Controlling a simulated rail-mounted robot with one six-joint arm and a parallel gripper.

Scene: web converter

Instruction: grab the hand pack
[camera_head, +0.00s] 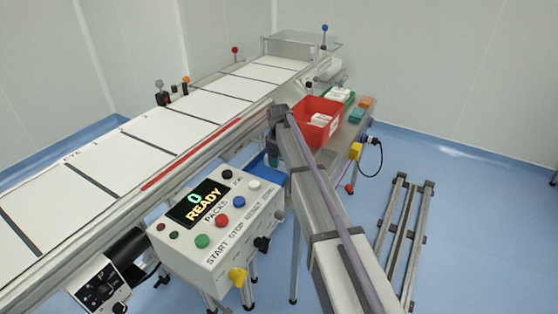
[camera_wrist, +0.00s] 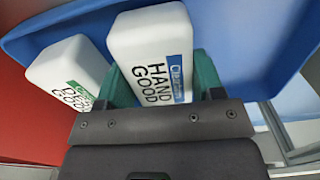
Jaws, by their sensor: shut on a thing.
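The hand pack (camera_wrist: 148,32) is a white block with a blue label and the words HAND GOOD, seen in the wrist view. My gripper (camera_wrist: 163,82) has its green fingers on both sides of this pack and is shut on it. The blue tray (camera_wrist: 232,30) lies behind and around the pack; whether the pack touches the tray floor I cannot tell. In the head view, part of the blue tray (camera_head: 259,166) shows beside my arm, which hides the gripper and the pack.
A second white pack (camera_wrist: 68,65) with a green label stands close left of the hand pack. A red bin (camera_head: 312,134) with white packs and a green bin (camera_head: 343,103) stand farther back. The control box (camera_head: 218,225) reads 0 READY, beside the conveyor (camera_head: 160,132).

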